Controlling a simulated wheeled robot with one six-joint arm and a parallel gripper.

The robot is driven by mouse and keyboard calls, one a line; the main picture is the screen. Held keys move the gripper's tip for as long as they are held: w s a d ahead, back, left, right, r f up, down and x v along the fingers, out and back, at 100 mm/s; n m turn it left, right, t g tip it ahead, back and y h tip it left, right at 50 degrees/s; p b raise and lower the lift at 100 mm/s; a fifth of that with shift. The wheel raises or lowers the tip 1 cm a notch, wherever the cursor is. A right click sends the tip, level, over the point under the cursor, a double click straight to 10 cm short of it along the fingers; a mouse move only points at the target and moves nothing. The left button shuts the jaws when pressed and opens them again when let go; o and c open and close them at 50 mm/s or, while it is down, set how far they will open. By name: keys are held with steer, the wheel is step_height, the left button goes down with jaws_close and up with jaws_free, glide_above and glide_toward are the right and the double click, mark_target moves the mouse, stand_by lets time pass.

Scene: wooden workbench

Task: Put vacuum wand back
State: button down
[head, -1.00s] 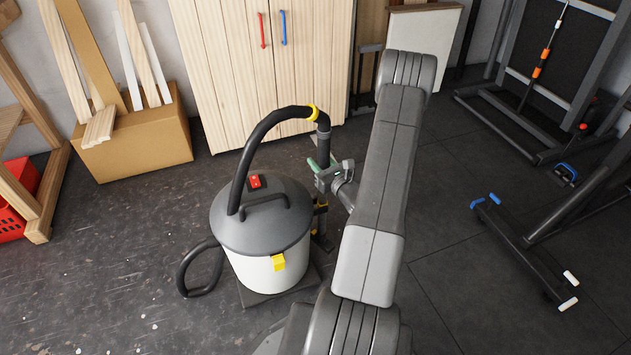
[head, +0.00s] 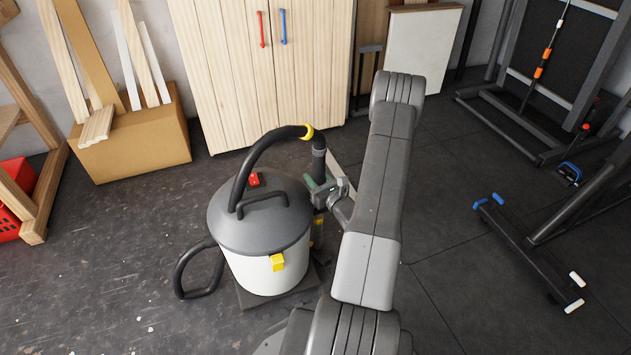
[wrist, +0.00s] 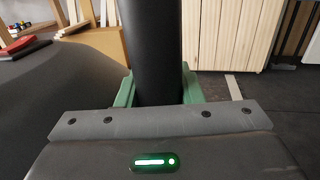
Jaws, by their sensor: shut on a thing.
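The vacuum wand (head: 319,160) is a black upright tube beside the vacuum, joined at its top to the black hose (head: 256,150) by a yellow ring. My gripper (head: 319,187) is shut on the wand at mid height. In the wrist view the wand (wrist: 153,50) stands between my green fingers (wrist: 154,92). The vacuum (head: 262,262) has a white drum, a grey lid with a red switch and a yellow latch. The wand's lower end is partly hidden behind the drum and my arm, so I cannot tell whether it is seated in a holder.
The vacuum stands on a dark base plate (head: 252,299). A wooden cabinet (head: 215,90) is behind it. A cardboard box (head: 135,145) with planks stands at the left. A black frame with blue and white ends (head: 530,250) is at the right. Open floor lies in front left.

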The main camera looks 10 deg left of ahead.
steer(key=shift+a, duration=0.1)
steer(key=shift+f, duration=0.1)
steer(key=shift+f, duration=0.1)
steer(key=c, duration=1)
jaws_free()
steer(key=shift+r, duration=0.25)
steer(key=p+v, duration=0.2)
steer(key=v, duration=1)
